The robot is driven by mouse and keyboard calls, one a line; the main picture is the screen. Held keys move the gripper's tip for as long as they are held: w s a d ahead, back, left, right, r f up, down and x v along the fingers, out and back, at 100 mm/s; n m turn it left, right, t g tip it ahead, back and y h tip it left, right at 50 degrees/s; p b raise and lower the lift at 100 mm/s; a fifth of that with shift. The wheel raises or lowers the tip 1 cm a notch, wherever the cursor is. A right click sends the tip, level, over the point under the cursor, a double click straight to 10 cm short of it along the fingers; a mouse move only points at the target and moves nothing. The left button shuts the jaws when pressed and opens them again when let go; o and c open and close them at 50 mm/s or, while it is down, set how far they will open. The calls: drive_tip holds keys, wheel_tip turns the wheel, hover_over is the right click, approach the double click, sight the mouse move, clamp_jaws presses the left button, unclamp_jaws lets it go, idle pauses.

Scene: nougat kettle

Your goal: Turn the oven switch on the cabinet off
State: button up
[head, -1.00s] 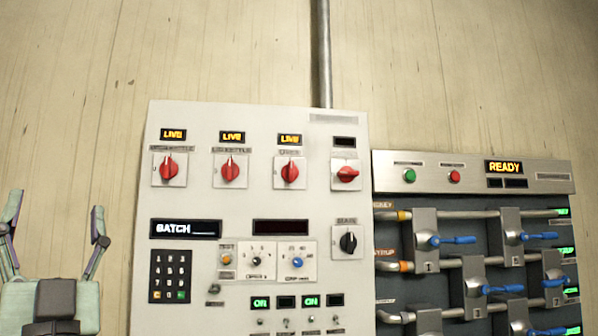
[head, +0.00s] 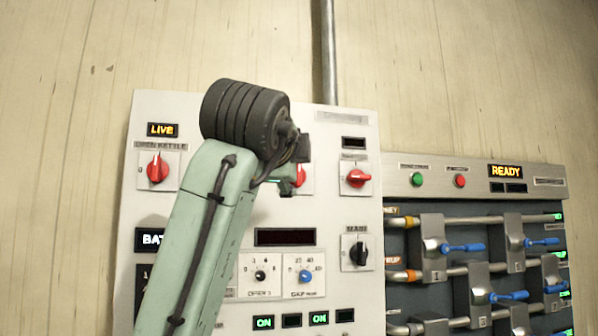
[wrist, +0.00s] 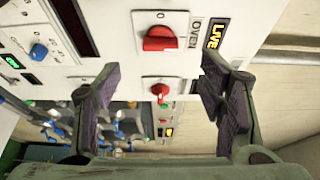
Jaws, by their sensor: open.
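The oven switch is a red knob on the white cabinet (head: 330,225). In the wrist view the knob (wrist: 160,38) shows clearly at the top, beside an "OVEN" label and a lit "LIVE" display (wrist: 216,38). In the head view only a sliver of it (head: 307,181) shows past my gripper. My gripper (wrist: 160,85) is open and empty in front of the cabinet. In the wrist view the knob lies between and beyond the two fingers, nearer the top of the picture. I see no contact with it. The oven display is hidden in the head view.
Another red knob (head: 355,178) under a dark display sits right of the oven switch. A black knob (head: 354,252) is below it. The left red knob (head: 158,169) is under a lit display. A valve panel (head: 470,180) with blue handles stands at the right.

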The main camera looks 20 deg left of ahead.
drive_tip(key=p+x, duration=0.3)
drive_tip(key=x, duration=0.6)
drive_tip(key=shift+c, duration=0.3)
drive_tip(key=c, duration=1.1)
